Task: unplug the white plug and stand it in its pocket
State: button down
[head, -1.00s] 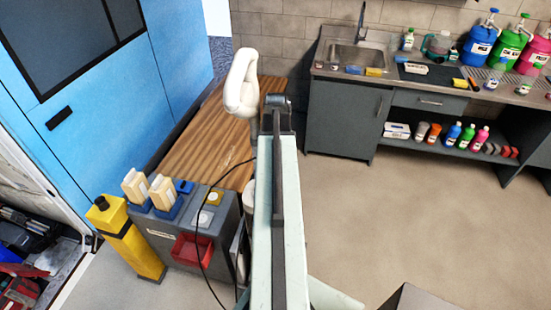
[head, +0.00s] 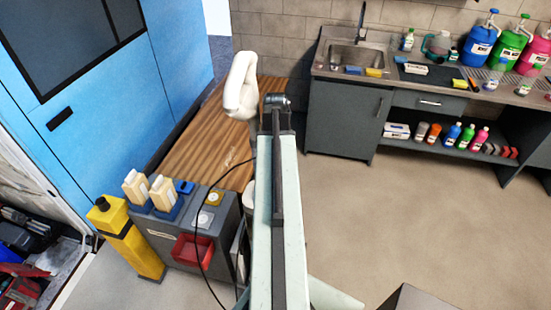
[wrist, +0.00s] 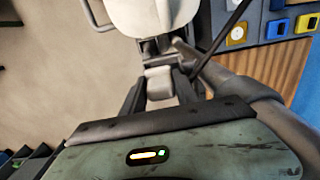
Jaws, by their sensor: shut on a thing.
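In the wrist view, my gripper (wrist: 158,90) is shut on a small pale block (wrist: 158,78), which looks like the white plug. A dark part and a large rounded white body (wrist: 140,18) lie just beyond it; I cannot tell whether the plug touches that body. In the head view my arm hides the gripper and plug. A grey box (head: 160,240) stands left of my arm. Its top has a pocket with a white round (head: 206,218), a yellow-edged one (head: 215,197) and a blue one (head: 184,187).
A thin black cable (head: 196,235) loops over the grey box. Two cream blocks (head: 135,187) stand in blue holders, and a red tray (head: 192,249) is on the front. A yellow post (head: 130,240) stands left, a wooden bench (head: 205,140) behind.

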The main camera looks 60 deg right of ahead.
jog(key=shift+w+d+r, duration=0.1)
jog(key=shift+d, duration=0.05)
dwell(0.4)
jog(key=shift+f+b, duration=0.6)
jog(key=shift+f, duration=0.05)
jog(key=shift+s+a+f+b, duration=0.15)
jog(key=shift+s+a+b, duration=0.05)
jog(key=shift+b, duration=0.1)
jog(key=c, duration=0.9)
grip_release()
jog(key=shift+a, duration=0.1)
jog(key=shift+o, duration=0.2)
jog(key=shift+w+r+p, duration=0.1)
jog(key=shift+r+p, duration=0.3)
jog(key=shift+p, duration=0.1)
jog(key=r+p, duration=0.7)
jog(key=p, duration=0.1)
jog(key=shift+s+d+r, duration=0.25)
jog(key=shift+d+r, duration=0.1)
jog(key=shift+r, duration=0.05)
notch_tip(320, 180, up, 5)
jog(key=p, duration=0.5)
jog(key=shift+f, duration=0.15)
